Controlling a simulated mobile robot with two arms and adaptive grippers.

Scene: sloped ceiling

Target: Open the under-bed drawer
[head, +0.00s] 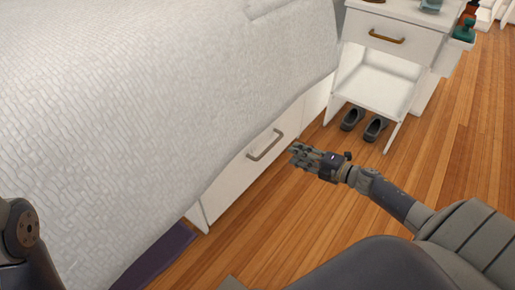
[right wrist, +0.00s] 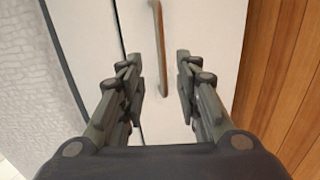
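The under-bed drawer (head: 226,186) has a white front below the bed's hanging cover in the head view. Its brass-coloured bar handle (head: 265,145) is left of my right gripper (head: 299,154). In the right wrist view the handle (right wrist: 159,50) lies ahead, between the lines of the two fingers. My right gripper (right wrist: 160,75) is open and empty, its fingers apart in front of the white drawer front (right wrist: 207,40). I cannot tell exactly how far the fingertips are from the handle. My left gripper is not in view; only part of my left arm shows at the lower left.
The bed cover (head: 150,100) hangs over the drawer's top edge. A white nightstand (head: 385,55) stands at the back, with dark shoes (head: 374,128) under it. A dark purple cloth-like item (head: 160,258) lies by the bed. The wood floor (head: 330,225) beside the drawer is clear.

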